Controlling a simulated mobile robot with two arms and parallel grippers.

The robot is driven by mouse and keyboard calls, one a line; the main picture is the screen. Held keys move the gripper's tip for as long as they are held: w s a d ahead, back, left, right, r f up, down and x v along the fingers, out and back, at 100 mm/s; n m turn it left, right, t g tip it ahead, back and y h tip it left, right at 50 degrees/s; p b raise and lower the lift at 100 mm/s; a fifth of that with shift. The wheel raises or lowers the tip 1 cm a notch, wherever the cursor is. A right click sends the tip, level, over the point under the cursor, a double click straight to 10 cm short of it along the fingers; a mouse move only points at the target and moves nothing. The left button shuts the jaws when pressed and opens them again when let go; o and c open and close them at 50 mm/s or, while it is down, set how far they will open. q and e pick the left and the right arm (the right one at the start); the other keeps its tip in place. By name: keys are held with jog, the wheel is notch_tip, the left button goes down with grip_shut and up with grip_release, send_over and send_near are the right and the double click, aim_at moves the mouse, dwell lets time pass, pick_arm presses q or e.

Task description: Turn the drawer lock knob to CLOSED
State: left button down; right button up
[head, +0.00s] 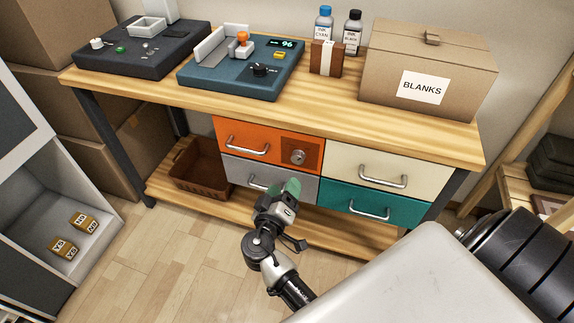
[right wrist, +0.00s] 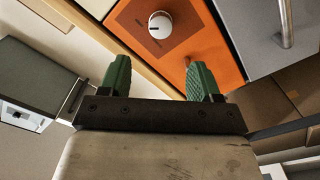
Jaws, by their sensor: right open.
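The lock knob (head: 298,157) is on the dark square plate at the right of the orange drawer (head: 228,129), in the upper left of the drawer unit. In the right wrist view the knob (right wrist: 160,25) is round and white with a short dark mark; lettering by it is too small to read. My right gripper (head: 285,190) is in front of the grey drawer, below and short of the knob. In the right wrist view its green fingers (right wrist: 160,78) are apart, with nothing between them and the knob beyond their tips. My left gripper is not in view.
Handles stick out from the orange, grey (head: 231,170), cream (head: 345,162) and teal (head: 340,192) drawers. The wooden bench top (head: 330,104) overhangs them, carrying a press, bottles and a BLANKS box (head: 468,82). A brown basket (head: 196,176) stands on the lower shelf.

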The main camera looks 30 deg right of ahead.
aim_at(296, 160)
jog(key=p+x, duration=0.1)
jog(key=x, duration=0.9)
jog(key=shift+w+d, duration=0.15)
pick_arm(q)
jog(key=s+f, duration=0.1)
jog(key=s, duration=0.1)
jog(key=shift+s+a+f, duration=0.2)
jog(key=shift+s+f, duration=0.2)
pick_arm(e)
jog(key=c, duration=0.9)
